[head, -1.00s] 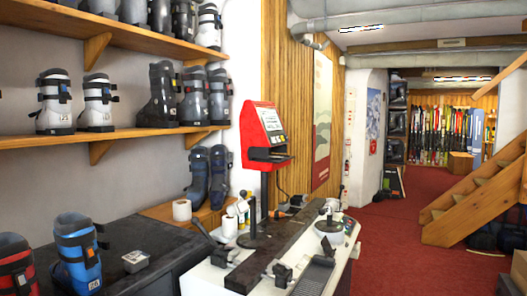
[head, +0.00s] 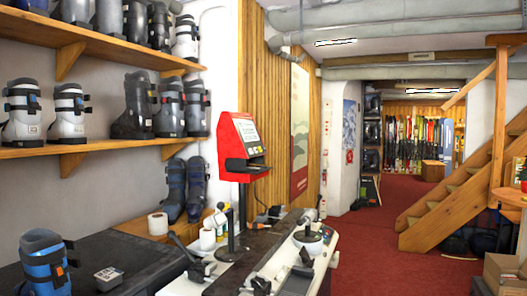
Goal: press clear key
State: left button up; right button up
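The red machine (head: 238,138) stands on a black post at the back of the binding bench, left of centre. It has a pale screen or panel (head: 247,131) on its face and a dark slot or tray below. A clear key is too small to make out. Neither of my grippers shows in the head view.
The white bench (head: 185,286) carries a long dark bar (head: 240,270), black clamps and a round white and black device (head: 308,236). Paper rolls (head: 158,223) and boots (head: 45,262) stand left. Wooden stairs (head: 455,195) rise at right; red carpet (head: 375,235) is open between.

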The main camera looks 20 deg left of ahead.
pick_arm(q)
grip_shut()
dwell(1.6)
